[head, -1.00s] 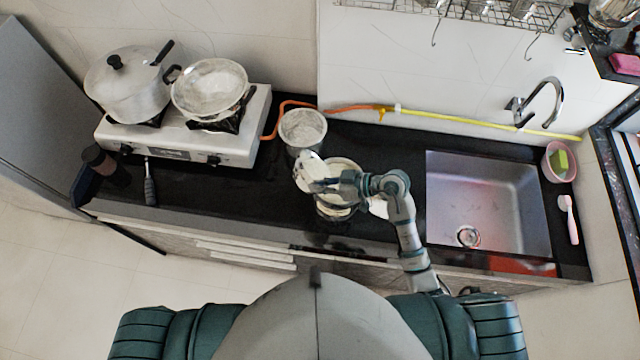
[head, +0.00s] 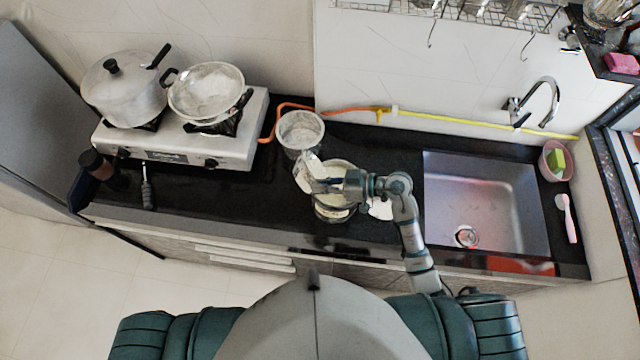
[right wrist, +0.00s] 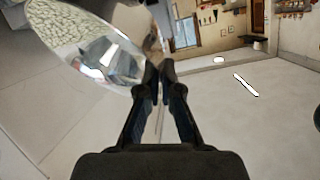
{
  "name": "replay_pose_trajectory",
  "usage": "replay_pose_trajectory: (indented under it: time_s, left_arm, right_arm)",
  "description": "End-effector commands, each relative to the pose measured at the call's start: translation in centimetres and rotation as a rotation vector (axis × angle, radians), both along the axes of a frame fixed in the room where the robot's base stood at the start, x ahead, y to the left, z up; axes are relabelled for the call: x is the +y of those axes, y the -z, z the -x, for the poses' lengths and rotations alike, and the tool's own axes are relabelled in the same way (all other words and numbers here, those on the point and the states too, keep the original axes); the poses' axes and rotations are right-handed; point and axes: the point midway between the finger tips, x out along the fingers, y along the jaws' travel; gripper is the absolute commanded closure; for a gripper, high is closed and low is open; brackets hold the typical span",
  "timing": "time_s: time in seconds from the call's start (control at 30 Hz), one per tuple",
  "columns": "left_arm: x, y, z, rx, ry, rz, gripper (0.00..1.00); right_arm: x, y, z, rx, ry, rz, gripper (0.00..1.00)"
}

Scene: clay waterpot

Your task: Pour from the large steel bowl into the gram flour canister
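My right gripper (head: 328,184) is above the counter. In the right wrist view its fingers (right wrist: 156,76) are closed on the rim of a shiny steel bowl (right wrist: 112,62). Pale granules lie in the bowl. In the head view the bowl (head: 307,172) is tilted at the fingertips, above the left side of a round canister (head: 335,213). That canister stands under the gripper, with pale contents partly hidden by the hand. A second steel canister (head: 301,148) stands just behind it. No readable label shows which holds gram flour. My left gripper is out of view.
A sink (head: 485,205) is at the right. A hose (head: 450,117) runs along the wall. The counter between canisters and stove is clear.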

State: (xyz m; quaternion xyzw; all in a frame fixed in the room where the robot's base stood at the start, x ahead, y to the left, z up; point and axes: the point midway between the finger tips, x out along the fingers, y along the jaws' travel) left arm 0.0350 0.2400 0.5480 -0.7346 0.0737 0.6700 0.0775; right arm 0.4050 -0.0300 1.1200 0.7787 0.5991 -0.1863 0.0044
Motion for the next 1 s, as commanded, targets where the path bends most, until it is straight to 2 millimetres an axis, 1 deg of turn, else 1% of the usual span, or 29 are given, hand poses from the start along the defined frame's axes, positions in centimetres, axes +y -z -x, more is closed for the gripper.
replay_pose_trajectory:
  time_s: [0.53, 1.0]
  left_arm:
    - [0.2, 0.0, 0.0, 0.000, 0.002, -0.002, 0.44]
    - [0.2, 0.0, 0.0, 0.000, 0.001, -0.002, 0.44]
  right_arm:
    - [-0.2, 0.0, 0.1, 0.000, 0.000, -0.004, 1.00]
    - [-1.0, -0.6, -0.3, 0.037, 0.000, -0.107, 1.00]
